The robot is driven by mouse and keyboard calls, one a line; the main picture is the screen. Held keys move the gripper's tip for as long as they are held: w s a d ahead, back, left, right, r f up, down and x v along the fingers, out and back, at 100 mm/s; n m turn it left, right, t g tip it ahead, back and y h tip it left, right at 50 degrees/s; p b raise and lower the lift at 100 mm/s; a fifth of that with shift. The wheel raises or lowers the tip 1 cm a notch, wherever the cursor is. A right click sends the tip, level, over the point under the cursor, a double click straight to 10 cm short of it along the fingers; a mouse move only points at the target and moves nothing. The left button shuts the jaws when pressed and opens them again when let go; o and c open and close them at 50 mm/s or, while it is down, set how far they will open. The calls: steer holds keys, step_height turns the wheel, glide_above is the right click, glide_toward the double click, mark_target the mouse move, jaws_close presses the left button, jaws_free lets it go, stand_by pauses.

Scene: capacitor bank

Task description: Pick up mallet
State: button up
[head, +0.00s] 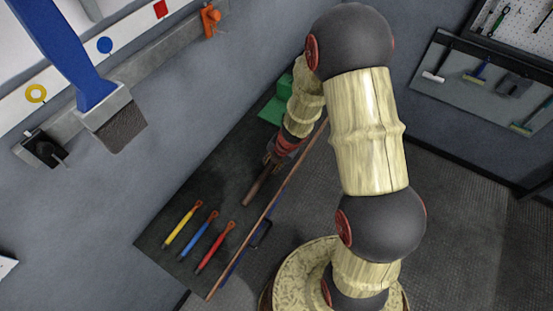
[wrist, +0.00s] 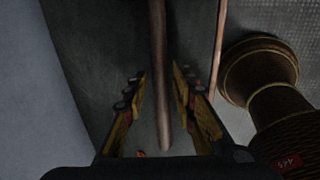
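The mallet shows as a brown wooden handle (head: 256,188) lying on the dark bench top, angled from my gripper toward the lower left. Its head cannot be made out; my arm covers that side in the head view. My gripper (head: 275,161) is low over the handle. In the wrist view the handle (wrist: 158,75) runs lengthwise between the two fingers of my gripper (wrist: 160,90), with a visible gap on each side. The fingers are open and hold nothing.
Yellow (head: 182,225), blue (head: 197,234) and red (head: 215,247) tools lie on the bench (head: 150,243) to the lower left. A green object (head: 272,112) is partly behind my arm. A long thin wooden strip (head: 262,215) runs along the bench's right side. A wall rises on the left.

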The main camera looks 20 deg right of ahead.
mark_target(269, 167)
steer(key=b+x, duration=0.1)
steer(key=x, duration=0.2)
steer(key=shift+d+f, duration=0.1)
steer(key=shift+f, duration=0.2)
steer(key=shift+c, duration=1.2)
steer(key=c, duration=0.4)
steer(key=shift+w+r, duration=0.1)
jaws_close()
